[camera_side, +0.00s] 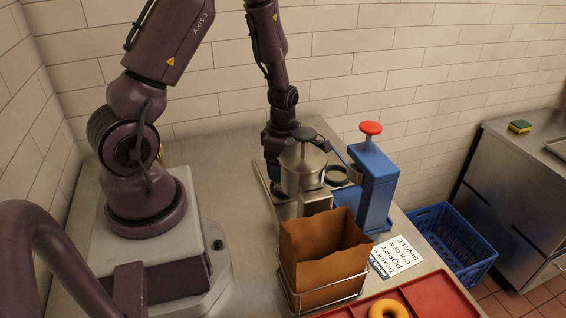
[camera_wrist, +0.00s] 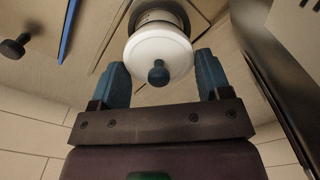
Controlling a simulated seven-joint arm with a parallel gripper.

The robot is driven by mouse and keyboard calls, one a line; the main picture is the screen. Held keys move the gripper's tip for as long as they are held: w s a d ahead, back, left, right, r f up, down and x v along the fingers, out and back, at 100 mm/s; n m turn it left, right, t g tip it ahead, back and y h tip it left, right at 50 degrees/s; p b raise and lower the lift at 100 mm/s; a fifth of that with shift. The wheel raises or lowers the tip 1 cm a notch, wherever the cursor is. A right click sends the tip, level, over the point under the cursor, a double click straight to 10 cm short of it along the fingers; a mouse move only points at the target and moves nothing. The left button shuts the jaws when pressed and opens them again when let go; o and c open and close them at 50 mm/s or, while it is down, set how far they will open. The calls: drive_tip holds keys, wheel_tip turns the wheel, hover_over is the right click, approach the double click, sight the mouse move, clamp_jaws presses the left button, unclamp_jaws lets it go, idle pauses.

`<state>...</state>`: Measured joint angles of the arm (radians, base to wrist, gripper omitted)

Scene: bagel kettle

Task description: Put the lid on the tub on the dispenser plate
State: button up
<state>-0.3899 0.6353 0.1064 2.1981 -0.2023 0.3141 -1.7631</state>
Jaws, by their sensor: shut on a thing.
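The white round lid (camera_wrist: 160,52) with a dark blue knob shows in the wrist view between the blue fingertips of my gripper (camera_wrist: 163,72), which is shut on it. A cylindrical body, likely the tub (camera_wrist: 157,16), shows just beyond the lid; I cannot tell whether the lid touches it or is seated. In the side view my gripper (camera_side: 282,143) is low behind a steel dispenser (camera_side: 303,170) with a black knob. That dispenser hides the fingertips, lid and tub there. The dispenser plate under the tub cannot be made out.
A blue dispenser (camera_side: 374,185) with a red knob stands to the right, close to my gripper. A brown paper bag (camera_side: 322,258) in a wire holder, a printed card (camera_side: 396,257) and a red tray (camera_side: 430,298) with a bagel are in front. A blue crate (camera_side: 452,240) is beyond the table edge.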

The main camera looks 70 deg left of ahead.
idle(0.3)
drive_tip(key=o, duration=1)
drive_tip(key=shift+c, duration=0.2)
drive_tip(key=shift+r, duration=3.45)
clamp_jaws()
drive_tip(key=shift+f, duration=0.1)
